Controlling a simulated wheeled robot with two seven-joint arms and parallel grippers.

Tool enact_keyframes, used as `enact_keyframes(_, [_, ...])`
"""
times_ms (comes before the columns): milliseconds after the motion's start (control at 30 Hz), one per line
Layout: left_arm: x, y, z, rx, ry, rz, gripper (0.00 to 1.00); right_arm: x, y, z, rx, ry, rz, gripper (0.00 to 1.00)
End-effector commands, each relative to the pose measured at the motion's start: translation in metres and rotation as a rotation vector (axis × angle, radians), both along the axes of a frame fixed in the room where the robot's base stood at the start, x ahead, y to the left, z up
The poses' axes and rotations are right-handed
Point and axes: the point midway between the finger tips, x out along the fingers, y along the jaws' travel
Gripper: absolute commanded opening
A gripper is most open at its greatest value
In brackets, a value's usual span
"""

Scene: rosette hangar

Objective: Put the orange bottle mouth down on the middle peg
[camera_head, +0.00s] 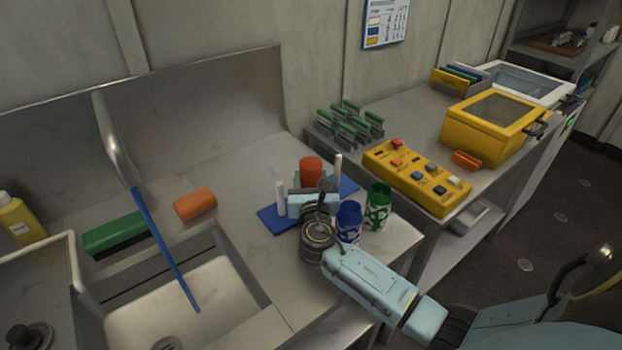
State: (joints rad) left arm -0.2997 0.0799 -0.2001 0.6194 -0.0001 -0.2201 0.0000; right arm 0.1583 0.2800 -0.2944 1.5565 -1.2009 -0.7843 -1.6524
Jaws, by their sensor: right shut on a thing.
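My right gripper (313,203) is shut on the orange bottle (311,169) over the counter by the sink. The bottle looks upright, with a smooth closed end up; its lower part is hidden behind the gripper. The blue rack base (272,218) lies under and behind the gripper. One white peg (281,196) stands left of the bottle and another white peg (338,166) stands right of it. The middle peg is not visible, so I cannot tell whether the bottle is around it or above it. My left gripper is out of view.
A blue patterned bottle (348,221) and a green patterned bottle (378,206) stand close to the right of my gripper. An orange block (195,204) lies on the counter. A yellow button box (416,178) sits right.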

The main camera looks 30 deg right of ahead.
Motion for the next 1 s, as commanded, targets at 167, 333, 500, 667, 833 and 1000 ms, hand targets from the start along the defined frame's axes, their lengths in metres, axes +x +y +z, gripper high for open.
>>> enact_keyframes(167, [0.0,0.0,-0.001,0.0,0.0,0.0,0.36,0.0,0.0,-0.001,0.0,0.0,0.0,0.6])
enact_keyframes(333, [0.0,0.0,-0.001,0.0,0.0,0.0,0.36,0.0,0.0,-0.001,0.0,0.0,0.0,0.74])
enact_keyframes(500, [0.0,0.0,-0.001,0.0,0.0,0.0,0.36,0.0,0.0,-0.001,0.0,0.0,0.0,0.74])
enact_keyframes(667, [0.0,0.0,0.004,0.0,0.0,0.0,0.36,0.0,0.0,0.01,0.0,-0.002,-0.001,0.74])
enact_keyframes(833, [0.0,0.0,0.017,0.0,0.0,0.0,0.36,0.0,0.0,0.043,0.001,-0.005,0.001,0.74])
enact_keyframes(1000, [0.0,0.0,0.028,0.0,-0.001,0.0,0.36,0.0,0.0,0.075,0.0,-0.004,0.001,0.74])
